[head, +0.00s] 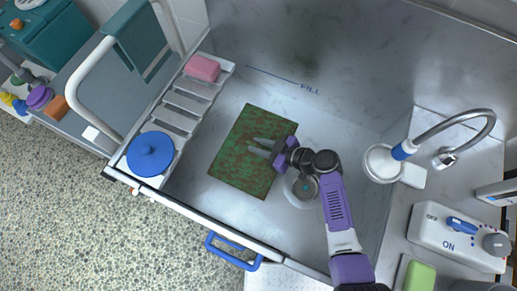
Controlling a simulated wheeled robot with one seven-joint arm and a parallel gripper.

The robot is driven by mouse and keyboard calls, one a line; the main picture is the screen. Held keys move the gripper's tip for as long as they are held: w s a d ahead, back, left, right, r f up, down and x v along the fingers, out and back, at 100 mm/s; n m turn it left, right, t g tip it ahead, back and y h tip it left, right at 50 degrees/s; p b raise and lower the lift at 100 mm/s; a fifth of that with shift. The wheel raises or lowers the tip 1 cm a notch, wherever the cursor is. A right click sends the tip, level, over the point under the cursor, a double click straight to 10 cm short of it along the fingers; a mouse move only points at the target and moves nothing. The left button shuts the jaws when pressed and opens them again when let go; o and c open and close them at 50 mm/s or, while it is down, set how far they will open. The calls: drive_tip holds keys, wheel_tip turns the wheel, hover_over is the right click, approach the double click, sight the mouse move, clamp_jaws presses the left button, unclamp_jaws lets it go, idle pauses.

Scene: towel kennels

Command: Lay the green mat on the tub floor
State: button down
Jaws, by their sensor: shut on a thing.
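The green mat (243,172), mottled dark green and brown, is a flat rectangle inside the grey metal tub (345,125), left of its middle. It looks flat and slightly turned. I cannot tell whether it touches the tub floor or hangs just above it. My gripper (262,147) reaches in from the lower right and is over the mat's right part, shut on the mat. The grip itself is hard to make out from above.
A round drain (302,187) lies right of the mat, partly under my arm. A slatted rack (187,104) on the left rim holds pink soap (202,68) and a blue-lidded pot (150,153). A shower head (383,163) and a control box (458,236) are at the right.

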drive_tip(key=shift+f, duration=2)
drive_tip(key=shift+f+b, duration=0.2)
drive_tip(key=shift+b, duration=0.25)
drive_tip(key=c, duration=1.3)
unclamp_jaws()
drive_tip(key=shift+o, duration=0.2)
drive_tip(key=shift+r, duration=0.1)
drive_tip(key=shift+r+p, duration=0.15)
drive_tip(key=shift+p, duration=0.15)
drive_tip(key=p+v, duration=0.2)
drive_tip(key=v, duration=0.5)
drive_tip(key=shift+s+d, duration=0.15)
drive_tip(key=shift+d, duration=0.1)
